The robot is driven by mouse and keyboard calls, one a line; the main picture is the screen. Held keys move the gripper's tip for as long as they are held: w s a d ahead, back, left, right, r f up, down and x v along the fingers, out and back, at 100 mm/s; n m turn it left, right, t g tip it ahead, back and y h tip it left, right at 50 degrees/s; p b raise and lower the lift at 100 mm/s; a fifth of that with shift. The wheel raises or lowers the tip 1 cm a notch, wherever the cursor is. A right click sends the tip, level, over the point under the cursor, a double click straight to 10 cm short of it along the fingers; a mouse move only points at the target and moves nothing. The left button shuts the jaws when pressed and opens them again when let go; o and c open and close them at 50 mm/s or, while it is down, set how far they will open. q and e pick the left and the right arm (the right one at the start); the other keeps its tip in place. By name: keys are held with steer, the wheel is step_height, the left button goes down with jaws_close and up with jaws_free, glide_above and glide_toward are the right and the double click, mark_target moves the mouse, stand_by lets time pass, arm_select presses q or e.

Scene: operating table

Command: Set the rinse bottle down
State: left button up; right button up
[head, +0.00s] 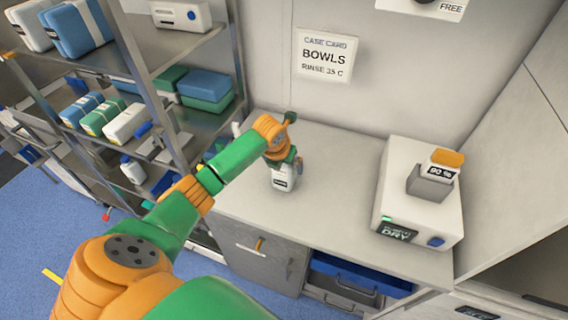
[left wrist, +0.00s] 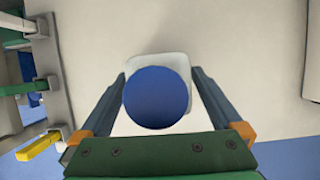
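The rinse bottle (head: 283,181) is white with a dark-printed label and stands upright at the counter (head: 333,186). I cannot tell for sure whether its base touches the surface. My left gripper (head: 284,164) comes down over its upper part and hides the cap in the head view. In the left wrist view, the bottle's round blue cap (left wrist: 157,98) sits between the two fingers, with the pale body (left wrist: 158,58) beyond it. My right gripper is in neither view.
A white dryer unit (head: 418,205) with an orange-topped container (head: 442,163) stands on the counter at right. A metal shelf rack (head: 150,75) with packs and bottles is at left, close to my left arm. Counter between bottle and dryer is clear.

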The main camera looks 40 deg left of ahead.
arm_select(q)
steer(key=shift+r, duration=0.15)
steer(key=b+v, duration=0.2)
steer(key=v, duration=1)
steer(key=shift+s, duration=0.15)
